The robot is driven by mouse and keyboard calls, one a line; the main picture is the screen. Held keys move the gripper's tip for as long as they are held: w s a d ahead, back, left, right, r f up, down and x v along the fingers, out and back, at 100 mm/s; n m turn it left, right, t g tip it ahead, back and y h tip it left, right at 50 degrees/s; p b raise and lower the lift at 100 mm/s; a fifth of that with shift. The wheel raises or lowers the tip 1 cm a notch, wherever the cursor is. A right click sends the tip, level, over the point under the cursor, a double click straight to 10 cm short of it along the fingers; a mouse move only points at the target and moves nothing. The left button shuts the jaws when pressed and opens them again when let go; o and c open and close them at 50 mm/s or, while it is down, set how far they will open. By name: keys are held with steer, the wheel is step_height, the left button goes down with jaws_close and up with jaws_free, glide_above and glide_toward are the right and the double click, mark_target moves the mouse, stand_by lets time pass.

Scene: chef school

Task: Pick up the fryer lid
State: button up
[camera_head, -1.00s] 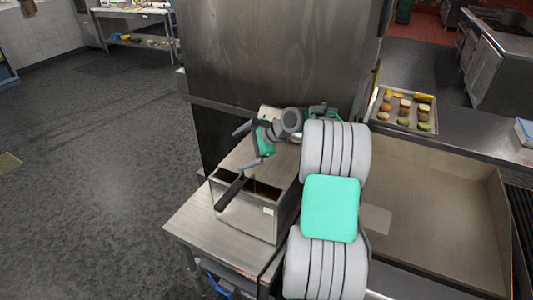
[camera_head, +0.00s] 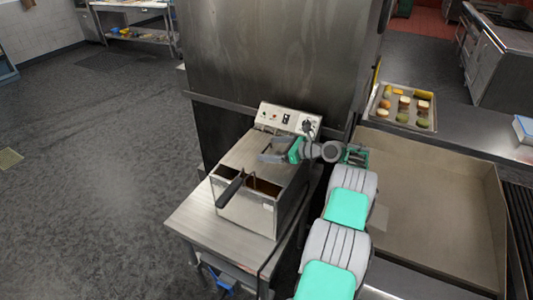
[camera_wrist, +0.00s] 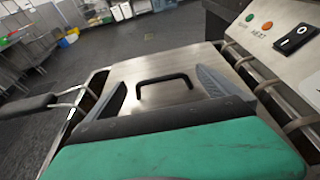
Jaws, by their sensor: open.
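The fryer lid (camera_wrist: 140,71) is a flat metal plate with a black arched handle (camera_wrist: 163,82), lying on top of the fryer. In the head view the lid (camera_head: 250,148) covers the rear part of the fryer body (camera_head: 247,211). My gripper (camera_head: 264,150) is open just above the lid, reaching in from the right. In the wrist view my gripper's two grey fingers (camera_wrist: 163,86) stand apart, one on each side of the handle in the picture. The handle lies between or just beyond the fingertips; contact is not visible. In the head view the handle is not clearly visible.
A fryer basket with a black handle (camera_head: 230,189) sits at the fryer's front. The control panel (camera_head: 288,120) stands at its back. A tall steel cabinet (camera_head: 270,60) is behind. A food tray (camera_head: 404,124) and a wide steel basin (camera_head: 430,200) lie to the right.

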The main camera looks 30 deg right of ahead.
steer(key=shift+d+r, duration=0.1)
steer(key=c, duration=2)
